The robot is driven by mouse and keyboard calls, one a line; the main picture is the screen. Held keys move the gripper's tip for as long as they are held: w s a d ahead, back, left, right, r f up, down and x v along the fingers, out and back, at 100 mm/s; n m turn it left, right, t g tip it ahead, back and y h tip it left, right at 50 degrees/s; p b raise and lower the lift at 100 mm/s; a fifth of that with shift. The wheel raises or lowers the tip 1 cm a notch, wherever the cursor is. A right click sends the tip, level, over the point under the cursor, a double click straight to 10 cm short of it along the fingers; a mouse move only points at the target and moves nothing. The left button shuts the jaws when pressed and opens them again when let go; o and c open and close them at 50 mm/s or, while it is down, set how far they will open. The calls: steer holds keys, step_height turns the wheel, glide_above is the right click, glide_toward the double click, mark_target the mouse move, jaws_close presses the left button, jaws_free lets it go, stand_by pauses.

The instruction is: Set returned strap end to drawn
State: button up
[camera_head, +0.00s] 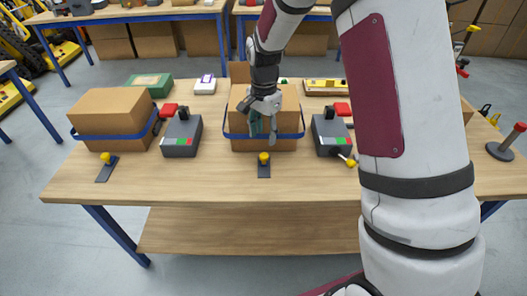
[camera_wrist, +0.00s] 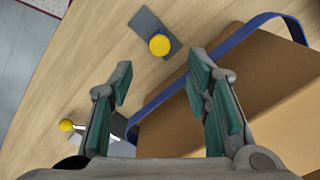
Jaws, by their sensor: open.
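The middle cardboard box (camera_head: 282,146) stands on the wooden table with a blue strap (camera_head: 291,136) across its front. The strap also crosses the wrist view (camera_wrist: 236,34) along the box edge. My gripper (camera_head: 262,128) is over the front of this box; in the wrist view its fingers (camera_wrist: 160,85) are apart, with part of the strap showing between them and nothing visibly gripped. A yellow knob on a dark plate (camera_head: 264,171) is in front of the box. Which part is the returned strap end I cannot tell.
A grey unit (camera_head: 181,137) with coloured buttons stands left of the box, another (camera_head: 330,137) right of it, with a yellow-knobbed rod (camera_head: 350,161). A second strapped box (camera_head: 110,112) is at left. My arm hides the table's right part. The front strip is mostly clear.

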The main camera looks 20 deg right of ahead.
mark_target(264, 156)
step_height(264, 156, down, 8)
steer(key=shift+f, duration=0.1)
stand_by(0.4)
steer(key=shift+s, duration=0.1)
jaws_close()
